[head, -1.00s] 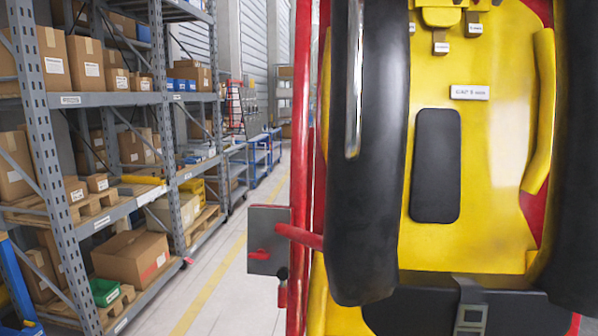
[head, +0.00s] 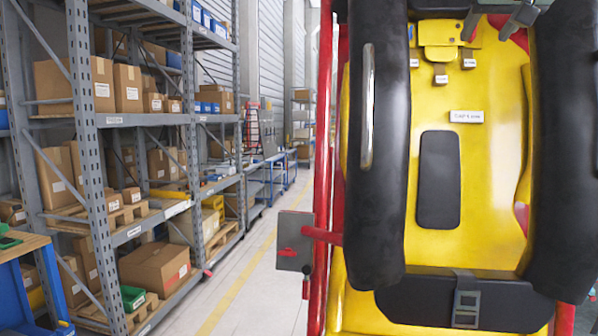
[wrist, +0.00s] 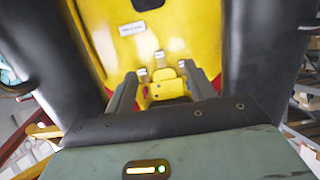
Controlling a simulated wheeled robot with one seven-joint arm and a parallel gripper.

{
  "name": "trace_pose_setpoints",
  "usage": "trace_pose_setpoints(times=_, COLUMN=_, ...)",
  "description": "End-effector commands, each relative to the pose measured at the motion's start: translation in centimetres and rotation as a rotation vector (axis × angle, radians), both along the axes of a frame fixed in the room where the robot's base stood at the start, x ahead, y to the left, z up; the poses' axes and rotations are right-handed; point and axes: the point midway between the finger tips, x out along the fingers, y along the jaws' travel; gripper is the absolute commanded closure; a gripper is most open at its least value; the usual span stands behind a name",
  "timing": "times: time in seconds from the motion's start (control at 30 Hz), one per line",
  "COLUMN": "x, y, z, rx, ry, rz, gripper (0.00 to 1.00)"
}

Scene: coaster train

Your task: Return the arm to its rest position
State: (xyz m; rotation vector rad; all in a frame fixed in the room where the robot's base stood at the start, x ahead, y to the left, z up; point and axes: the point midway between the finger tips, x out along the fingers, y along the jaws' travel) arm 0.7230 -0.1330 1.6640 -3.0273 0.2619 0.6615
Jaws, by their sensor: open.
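My gripper (head: 496,21) shows at the top edge of the head view, its two grey fingers apart with nothing between them. The rest of my arm is out of the head view. In the wrist view the open fingers (wrist: 163,82) point toward the yellow seat back (wrist: 150,45). I cannot tell how far the fingertips are from the seat.
Black padded restraints (head: 380,150) flank the seat. A red post (head: 325,130) and a grey plate with a red lever (head: 294,240) stand at its left. Shelves with boxes (head: 155,265) line the left side. The aisle floor (head: 250,285) between is clear.

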Motion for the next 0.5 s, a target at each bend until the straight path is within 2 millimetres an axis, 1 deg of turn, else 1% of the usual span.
trace_pose_setpoints(times=0.03, x=0.1, y=0.5, z=-0.8, rx=0.001, ry=0.014, rz=0.012, gripper=0.45)
trace_pose_setpoints(times=0.17, x=0.3, y=1.8, z=-2.6, rx=0.002, ry=0.049, rz=0.042, gripper=0.45)
trace_pose_setpoints(times=0.27, x=0.3, y=3.2, z=-4.6, rx=0.002, ry=0.085, rz=0.073, gripper=0.45)
trace_pose_setpoints(times=0.37, x=0.3, y=4.9, z=-7.0, rx=0.003, ry=0.130, rz=0.111, gripper=0.45)
trace_pose_setpoints(times=0.47, x=0.0, y=6.9, z=-10.0, rx=0.002, ry=0.186, rz=0.157, gripper=0.45)
trace_pose_setpoints(times=0.5, x=-0.2, y=7.8, z=-11.3, rx=0.000, ry=0.211, rz=0.178, gripper=0.45)
